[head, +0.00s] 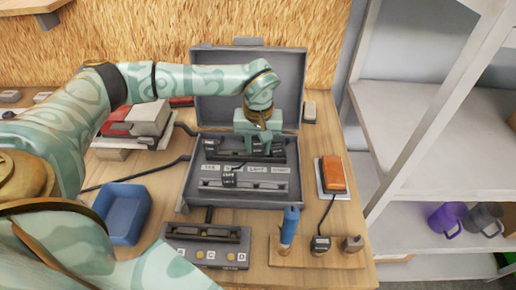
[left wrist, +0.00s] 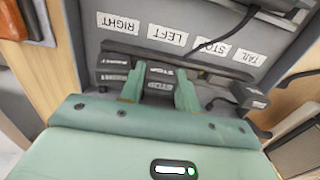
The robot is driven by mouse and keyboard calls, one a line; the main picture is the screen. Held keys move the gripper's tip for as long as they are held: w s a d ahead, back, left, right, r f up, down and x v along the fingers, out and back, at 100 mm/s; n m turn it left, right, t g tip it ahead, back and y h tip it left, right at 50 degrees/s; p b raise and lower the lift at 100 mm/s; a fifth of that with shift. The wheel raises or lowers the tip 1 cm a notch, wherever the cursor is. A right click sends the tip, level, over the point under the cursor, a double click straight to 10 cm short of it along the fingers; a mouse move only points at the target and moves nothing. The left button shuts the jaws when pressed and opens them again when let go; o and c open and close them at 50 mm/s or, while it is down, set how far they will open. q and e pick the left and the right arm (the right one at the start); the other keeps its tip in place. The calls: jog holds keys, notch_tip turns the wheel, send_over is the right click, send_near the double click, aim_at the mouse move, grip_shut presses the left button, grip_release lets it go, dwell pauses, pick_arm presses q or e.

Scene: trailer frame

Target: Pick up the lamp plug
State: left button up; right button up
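My left gripper (head: 258,150) points down into the open grey case. Its fingers (left wrist: 159,88) stand apart around a black plug (left wrist: 160,78) in the case's rear row; I cannot tell whether they press on it. An orange lamp (head: 334,172) lies on a white base to the right of the case. Its dark cord runs down to a black plug (head: 320,243) on a small wooden rack, which looks like the lamp plug. No gripper is near that plug. My right gripper is in neither view.
The open case (head: 190,207) has labelled sockets and another black plug (head: 229,179). A wooden rack (head: 345,262) also holds a blue-handled tool (head: 290,225). A blue bin (head: 122,226), a grey socket strip (head: 207,253) and loose cables lie nearby. Shelves (head: 420,240) stand at right.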

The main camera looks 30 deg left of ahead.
pick_arm(q)
jog(key=shift+s+f, duration=0.3)
jog(key=shift+f, duration=0.05)
jog(key=shift+r, duration=0.1)
jog(key=shift+w+r, duration=0.1)
jog(key=shift+r, duration=0.15)
jog(key=r, duration=0.1)
jog(key=r+p, duration=0.1)
jog(key=shift+w+a+r, duration=0.1)
jog(key=shift+w+r, duration=0.15)
jog(key=shift+r, duration=0.05)
jog(key=s+d+r+p, duration=0.2)
jog(key=s+r+p, duration=0.1)
jog(key=s+r, duration=0.7)
jog(key=s, duration=0.4)
jog(key=shift+w, duration=0.1)
